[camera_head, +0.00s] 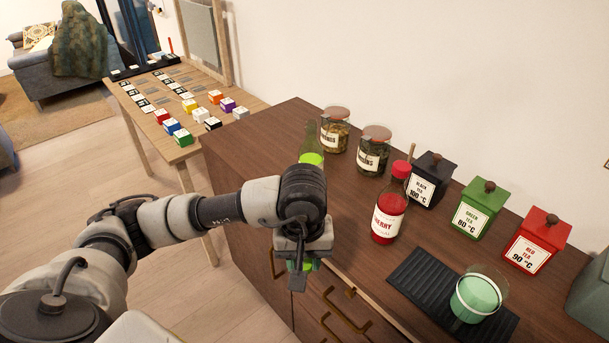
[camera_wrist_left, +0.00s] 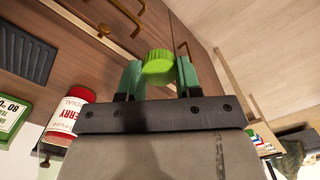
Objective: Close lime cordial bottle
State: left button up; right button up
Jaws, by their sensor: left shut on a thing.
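The lime cordial bottle (camera_head: 312,143) stands on the brown cabinet top, beyond my left wrist in the head view. It is green glass with bright green lower down; my arm hides its lower part. No cap shows on its neck. My left gripper (camera_wrist_left: 159,75) is shut on a bright green ribbed cap (camera_wrist_left: 158,63), held between its two green fingers. In the head view the gripper (camera_head: 298,266) points down in front of the cabinet, over the drawer fronts, apart from the bottle. My right gripper is not in view.
A red cherry bottle (camera_head: 388,215) stands right of my wrist. Two lidded jars (camera_head: 373,152) and black, green and red tea boxes (camera_head: 479,210) line the wall. A black ribbed mat (camera_head: 425,278) and a glass of green liquid (camera_head: 476,296) are at right.

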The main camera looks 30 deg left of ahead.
aim_at(311, 150)
jog(key=j, duration=1.6)
jog(key=i+z, duration=0.05)
jog(key=i, duration=0.05)
